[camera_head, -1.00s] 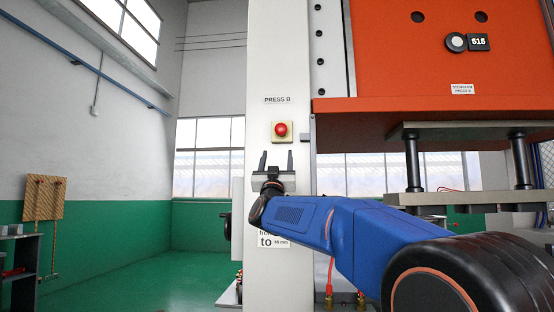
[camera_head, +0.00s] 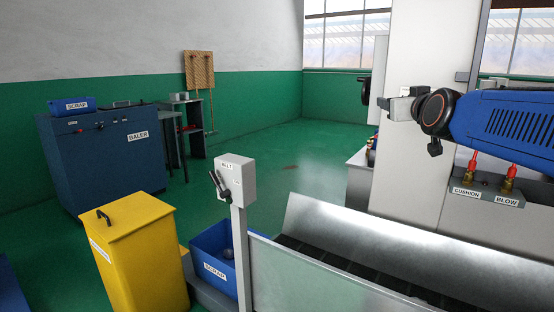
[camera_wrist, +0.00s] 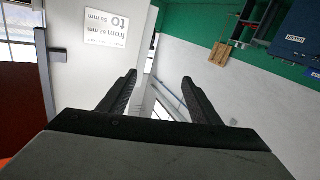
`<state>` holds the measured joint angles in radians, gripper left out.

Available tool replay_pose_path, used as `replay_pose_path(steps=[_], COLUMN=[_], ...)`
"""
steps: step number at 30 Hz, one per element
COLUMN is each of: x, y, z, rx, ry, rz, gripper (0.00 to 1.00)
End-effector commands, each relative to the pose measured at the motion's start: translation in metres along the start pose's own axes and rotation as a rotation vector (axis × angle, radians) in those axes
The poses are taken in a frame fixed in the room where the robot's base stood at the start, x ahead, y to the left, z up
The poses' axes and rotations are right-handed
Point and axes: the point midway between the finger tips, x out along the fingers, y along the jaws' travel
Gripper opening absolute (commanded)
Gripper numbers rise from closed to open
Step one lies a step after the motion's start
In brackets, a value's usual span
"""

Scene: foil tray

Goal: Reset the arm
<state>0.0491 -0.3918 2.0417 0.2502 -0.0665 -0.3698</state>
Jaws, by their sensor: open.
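My arm reaches in from the right edge of the head view, with its blue link level in front of the pale press column (camera_head: 425,40). My gripper (camera_head: 398,105) is at the arm's left end there, high above the floor; its fingers are hard to make out. In the wrist view, my gripper (camera_wrist: 160,77) shows two dark fingers spread apart with nothing between them. No foil tray shows in either view.
A metal chute (camera_head: 390,245) with a dark belt runs below the arm. A BELT switch post (camera_head: 237,185), yellow bin (camera_head: 140,255), blue scrap bin (camera_head: 208,250) and blue baler (camera_head: 105,160) stand left. Green floor (camera_head: 300,155) is open behind.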

Motion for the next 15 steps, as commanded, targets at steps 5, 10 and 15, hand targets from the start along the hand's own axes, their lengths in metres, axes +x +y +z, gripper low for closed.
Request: replay_pose_path(steps=[5,10,15], x=[-0.057,-0.118,-0.187], y=[-0.028,-0.046,-0.057], z=[0.090,0.174,0.252], rx=[0.024,0.043,0.056], ry=[-0.243,-0.471,-0.696], rz=[-0.086,-0.137,-0.160], gripper=[0.58,0.58,0.58])
